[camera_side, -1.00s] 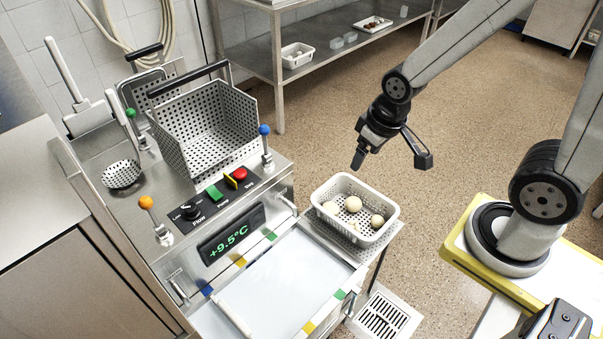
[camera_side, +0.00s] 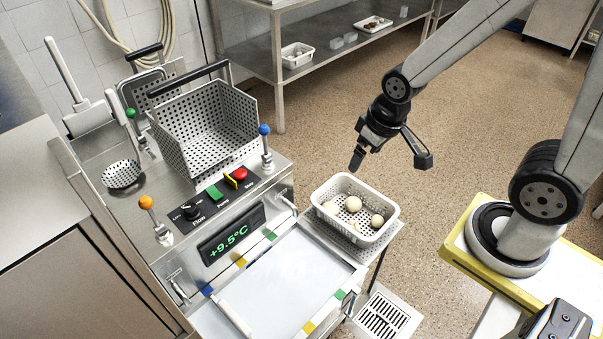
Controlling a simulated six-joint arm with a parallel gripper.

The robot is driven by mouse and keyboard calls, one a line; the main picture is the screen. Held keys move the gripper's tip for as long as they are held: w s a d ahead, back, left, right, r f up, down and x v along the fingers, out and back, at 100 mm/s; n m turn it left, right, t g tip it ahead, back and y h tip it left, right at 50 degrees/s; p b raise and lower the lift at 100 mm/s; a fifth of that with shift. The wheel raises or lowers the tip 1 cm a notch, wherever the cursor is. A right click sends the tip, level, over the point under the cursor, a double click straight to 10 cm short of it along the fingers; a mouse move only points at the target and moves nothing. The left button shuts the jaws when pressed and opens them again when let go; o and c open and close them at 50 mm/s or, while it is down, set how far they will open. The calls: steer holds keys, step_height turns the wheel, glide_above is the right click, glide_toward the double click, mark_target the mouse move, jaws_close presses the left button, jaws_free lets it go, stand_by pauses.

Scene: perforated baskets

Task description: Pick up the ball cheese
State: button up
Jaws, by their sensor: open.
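Several pale, round ball cheeses lie in a white perforated basket (camera_side: 318,192). The largest-looking ball cheese (camera_side: 353,203) is near the basket's middle. A smaller ball cheese (camera_side: 376,221) lies to its right, and another pale one (camera_side: 331,208) lies at the left wall. My gripper (camera_side: 390,163) hangs above and behind the basket, apart from it. Its fingers are spread open and nothing is between them.
The basket stands on a perforated metal shelf beside a steel machine with a large perforated basket (camera_side: 205,130), coloured levers and buttons. A white tray surface (camera_side: 285,285) lies in front. A steel shelf unit (camera_side: 300,50) stands behind. The floor is clear.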

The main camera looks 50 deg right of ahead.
steer(key=w+d+f+m+y, duration=0.1)
steer(key=w+d+f+m, duration=0.2)
steer(key=w+f+m, duration=0.4)
steer(key=m, duration=1)
glide_above(355, 201)
steer(key=s, duration=0.1)
steer(key=shift+h, duration=0.4)
steer(key=s+x, duration=0.2)
steer(key=x, duration=0.7)
steer(key=s+f+x, duration=0.1)
steer(key=s+x, duration=0.1)
steer(key=x, duration=0.7)
steer(key=s+x, duration=0.2)
steer(key=x, duration=0.7)
steer(key=shift+s+d+f, duration=0.15)
steer(key=shift+f, duration=0.05)
steer(key=shift+s+d+f, duration=0.15)
steer(key=shift+s+f, duration=0.05)
steer(key=shift+f, duration=0.2)
steer(key=shift+x, duration=1.3)
steer(key=shift+f, duration=0.1)
